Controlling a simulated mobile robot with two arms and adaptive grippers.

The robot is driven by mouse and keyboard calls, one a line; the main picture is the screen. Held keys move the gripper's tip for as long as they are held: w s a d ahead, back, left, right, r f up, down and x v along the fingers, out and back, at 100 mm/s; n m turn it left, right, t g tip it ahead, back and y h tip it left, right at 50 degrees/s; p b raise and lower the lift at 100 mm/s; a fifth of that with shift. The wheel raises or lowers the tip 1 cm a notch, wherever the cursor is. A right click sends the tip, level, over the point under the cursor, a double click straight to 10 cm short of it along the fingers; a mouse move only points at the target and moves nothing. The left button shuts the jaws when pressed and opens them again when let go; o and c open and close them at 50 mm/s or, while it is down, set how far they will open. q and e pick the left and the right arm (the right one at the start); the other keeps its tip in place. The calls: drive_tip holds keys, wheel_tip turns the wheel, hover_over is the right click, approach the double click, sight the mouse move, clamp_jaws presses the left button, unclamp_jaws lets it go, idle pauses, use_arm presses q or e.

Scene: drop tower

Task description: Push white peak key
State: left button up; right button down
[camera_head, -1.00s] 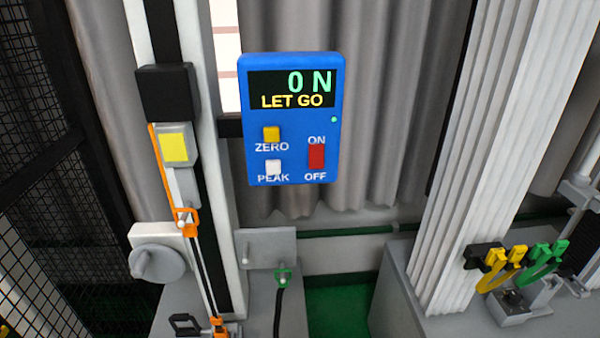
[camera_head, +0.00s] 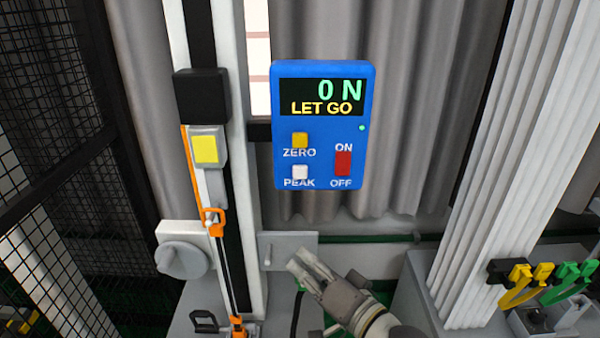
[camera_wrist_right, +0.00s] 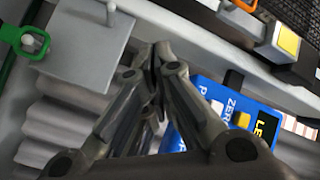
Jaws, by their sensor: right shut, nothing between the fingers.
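The white PEAK key (camera_head: 300,172) sits at the lower left of the blue meter box (camera_head: 365,100), under the yellow ZERO key (camera_head: 300,140). The display (camera_head: 322,97) reads "0 N" and "LET GO". My right gripper (camera_head: 300,259) is below the box and apart from it, its fingers shut and empty, pointing up and left. My left gripper is not in view.
A red ON/OFF switch (camera_head: 343,163) is right of the keys. A grey plate with a peg (camera_head: 288,247) is just behind the right gripper. The column with an orange strap (camera_head: 192,165) stands left; yellow (camera_head: 520,285) and green (camera_head: 568,284) clips hang at the lower right.

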sight(300, 172)
drive_tip(key=s+a+r+t+y, duration=0.1)
drive_tip(key=s+r+y, duration=0.2)
drive_tip(key=r, duration=0.9)
drive_tip(key=w+b, duration=0.1)
drive_tip(key=w, duration=0.8)
drive_tip(key=shift+b, duration=0.35)
drive_tip(key=shift+w, duration=0.1)
idle(0.7)
drive_tip(key=shift+w, duration=0.25)
